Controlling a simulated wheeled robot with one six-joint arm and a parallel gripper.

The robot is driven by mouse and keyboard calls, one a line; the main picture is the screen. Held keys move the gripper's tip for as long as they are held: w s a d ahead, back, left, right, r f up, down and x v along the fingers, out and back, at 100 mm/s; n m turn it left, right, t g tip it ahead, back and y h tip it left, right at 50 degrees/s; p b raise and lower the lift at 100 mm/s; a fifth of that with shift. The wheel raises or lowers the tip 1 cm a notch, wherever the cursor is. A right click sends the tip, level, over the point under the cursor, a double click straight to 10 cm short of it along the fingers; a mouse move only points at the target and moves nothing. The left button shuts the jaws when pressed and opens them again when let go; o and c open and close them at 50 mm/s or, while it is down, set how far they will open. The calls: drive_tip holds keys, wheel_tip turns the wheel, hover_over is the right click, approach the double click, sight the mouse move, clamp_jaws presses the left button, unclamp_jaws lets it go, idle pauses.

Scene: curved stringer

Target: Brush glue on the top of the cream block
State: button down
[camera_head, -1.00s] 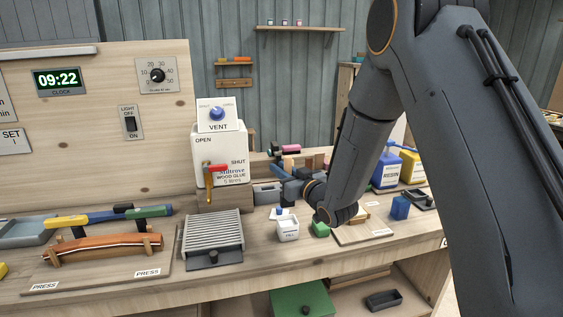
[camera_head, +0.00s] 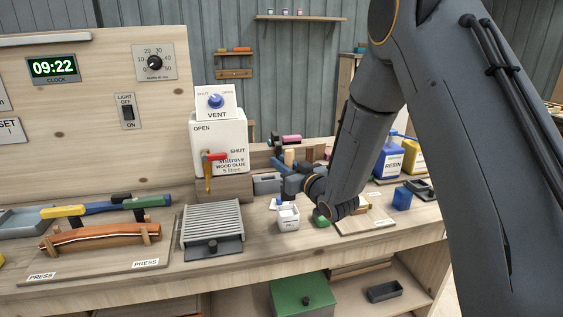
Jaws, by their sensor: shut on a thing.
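My gripper (camera_head: 284,186) is shut on a slim blue thing (camera_head: 278,163) that sticks up at its left; I cannot tell if it is a brush, and no bristles show clearly. The gripper is just above a small white pot (camera_head: 288,220) with a label and some blue at its back rim. The white wood-glue dispenser (camera_head: 220,140) with a red lever (camera_head: 214,157) stands behind, to the left. A pale wooden piece (camera_head: 365,208) sits on a board at the right, partly behind my arm. I cannot tell if it is the cream block.
A ribbed grey plate (camera_head: 212,224) lies left of the pot. Farther left, a curved brown strip (camera_head: 100,233) rests on a press board with coloured-handled clamps above. A green thing (camera_head: 321,217) is right of the pot. Blue resin (camera_head: 388,160) and yellow bottles stand back right.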

wheel_tip(320, 180, down, 9)
drive_tip(key=b, duration=0.5)
drive_tip(key=shift+r+b, duration=0.15)
drive_tip(key=shift+b, duration=0.15)
drive_tip(key=shift+f+b, duration=0.35)
drive_tip(key=shift+f, duration=0.2)
idle(1.6)
drive_tip(key=shift+r, duration=0.1)
wheel_tip(320, 180, up, 11)
drive_tip(key=p, duration=0.6)
idle(0.6)
idle(0.4)
